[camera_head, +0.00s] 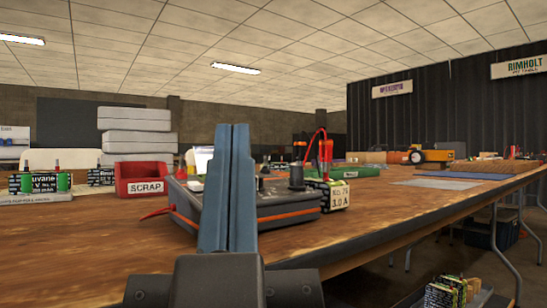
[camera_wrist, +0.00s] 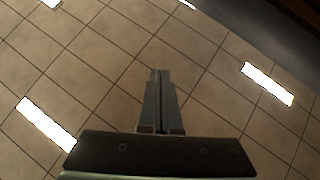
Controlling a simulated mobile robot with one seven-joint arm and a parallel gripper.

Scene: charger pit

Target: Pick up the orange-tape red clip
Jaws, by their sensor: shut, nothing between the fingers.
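My gripper (camera_head: 232,128) points straight up in the middle of the head view, its two blue-grey fingers shut together with nothing between them. It stands in front of the table and covers part of a grey charger with an orange stripe (camera_head: 290,214). A red clip (camera_head: 325,150) stands upright on the battery pack right of the charger, with a red wire looping from it. Another slim red piece (camera_head: 156,213) sticks out at the charger's left end. I cannot make out orange tape on either. The wrist view shows my shut fingers (camera_wrist: 160,74) against ceiling panels, with no clip.
A battery pack marked 3.0 A (camera_head: 339,196) sits right of the charger, near the front edge of the wooden table (camera_head: 400,196). A black clip (camera_head: 297,165) stands beside the red one. A red SCRAP bin (camera_head: 145,188) and green-ended packs (camera_head: 40,184) lie left.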

